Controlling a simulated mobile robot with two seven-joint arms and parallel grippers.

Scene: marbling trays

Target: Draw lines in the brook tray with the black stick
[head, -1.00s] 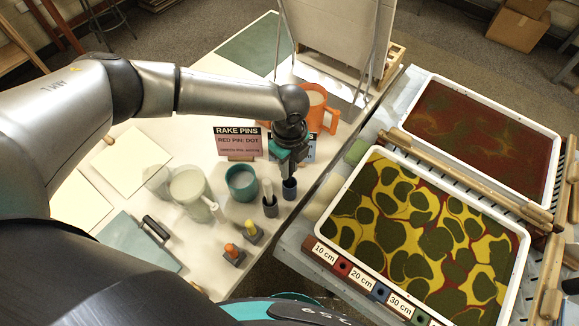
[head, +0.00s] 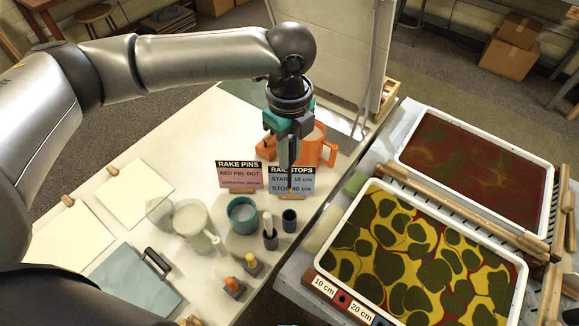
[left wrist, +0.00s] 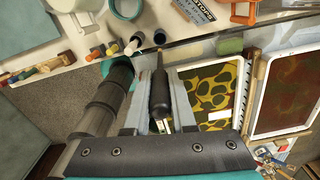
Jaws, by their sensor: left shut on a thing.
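My left gripper (head: 290,150) points down above the table, in front of the orange jug. It is shut on the black stick (left wrist: 159,85), which stands between the fingers in the left wrist view. In the head view the stick hangs below the fingers, partly hidden by them. The near tray (head: 515,290) holds yellow and red with dark green blobs. The far tray (head: 548,180) holds dark reddish brown. No readable label shows which is the brook tray. Both trays are to the right of the gripper. My right gripper is not in view.
A dark blue holder (head: 289,220) looks empty; another with a white-topped stick (head: 268,226) stands beside it. Two signs (head: 240,175) and an orange jug (head: 322,150) stand near the gripper. A wooden rake (head: 450,205) lies between the trays. Marked stops line the near tray's front.

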